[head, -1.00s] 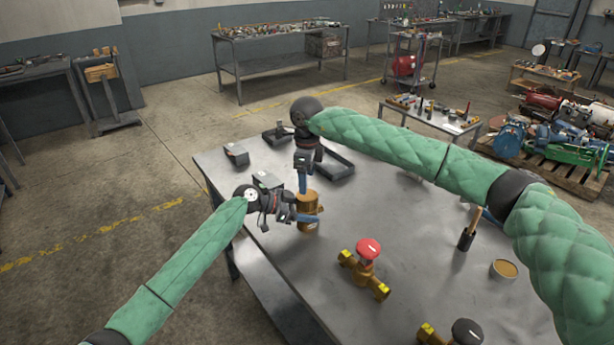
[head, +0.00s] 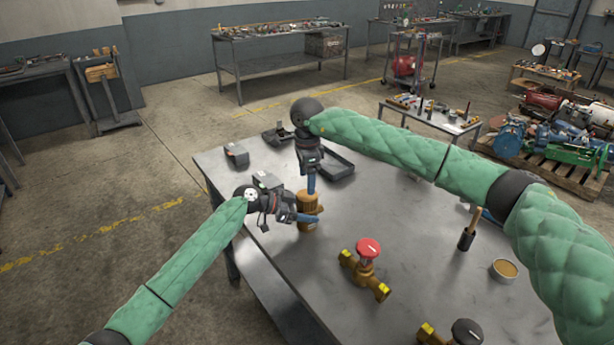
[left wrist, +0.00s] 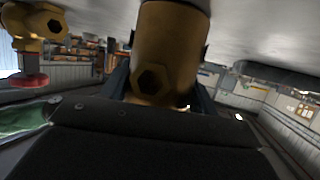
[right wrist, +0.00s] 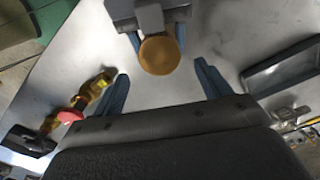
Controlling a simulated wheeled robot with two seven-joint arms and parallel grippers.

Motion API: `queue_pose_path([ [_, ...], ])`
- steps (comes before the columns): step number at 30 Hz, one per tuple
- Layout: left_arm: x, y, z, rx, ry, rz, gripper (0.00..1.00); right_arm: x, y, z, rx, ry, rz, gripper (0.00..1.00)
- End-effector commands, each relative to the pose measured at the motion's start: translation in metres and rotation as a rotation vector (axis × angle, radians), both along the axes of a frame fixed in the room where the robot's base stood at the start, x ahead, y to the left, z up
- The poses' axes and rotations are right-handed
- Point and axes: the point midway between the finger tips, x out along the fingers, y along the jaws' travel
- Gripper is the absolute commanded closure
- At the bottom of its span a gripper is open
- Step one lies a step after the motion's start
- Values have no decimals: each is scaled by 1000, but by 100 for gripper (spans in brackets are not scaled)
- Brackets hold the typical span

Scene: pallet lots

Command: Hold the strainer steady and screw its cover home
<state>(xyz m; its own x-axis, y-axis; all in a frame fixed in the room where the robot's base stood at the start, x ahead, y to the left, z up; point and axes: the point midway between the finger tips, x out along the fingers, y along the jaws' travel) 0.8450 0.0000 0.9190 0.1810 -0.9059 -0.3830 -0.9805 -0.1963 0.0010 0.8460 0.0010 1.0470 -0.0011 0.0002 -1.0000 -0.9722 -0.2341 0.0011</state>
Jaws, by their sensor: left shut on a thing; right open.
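The brass strainer (head: 308,222) stands on the metal table, and its round cover (right wrist: 159,55) shows from above in the right wrist view. The cover sits on top of the body; I cannot tell how far it is screwed in. My left gripper (head: 306,218) is shut on the strainer body from the left; the body with its hex opening (left wrist: 152,82) fills the space between the fingers in the left wrist view. My right gripper (head: 311,186) points down above the strainer. It is open and empty, and in the right wrist view its fingers (right wrist: 163,84) are apart, with the cover between and beyond them.
A brass valve with a red handwheel (head: 367,249) stands right of the strainer, and another with a black handwheel (head: 466,332) is nearer. A dark tray (head: 338,166) lies behind. A brush (head: 467,238) and a tin (head: 504,270) are at right. The table between is clear.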

Motion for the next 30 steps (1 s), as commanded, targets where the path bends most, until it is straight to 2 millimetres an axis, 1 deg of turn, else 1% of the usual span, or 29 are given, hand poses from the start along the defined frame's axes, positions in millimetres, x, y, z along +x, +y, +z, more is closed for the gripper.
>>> queue_pose_path([
  [5, 0, 0, 0, 0, 0, 0, 100, 0, 0, -13, 0, 2, 0, 24],
  [15, 0, 0, 0, 0, 0, 0, 100, -1, 0, -59, 0, 2, -1, 24],
  [18, 0, 0, 0, 0, 0, 0, 100, 0, 0, -70, 0, 2, -2, 24],
  [22, 0, 0, 0, 0, 0, 0, 100, 0, 0, -77, 0, 1, -2, 24],
  [30, 0, 0, 0, 0, 0, 0, 100, 0, 0, -78, 0, 0, -1, 24],
])
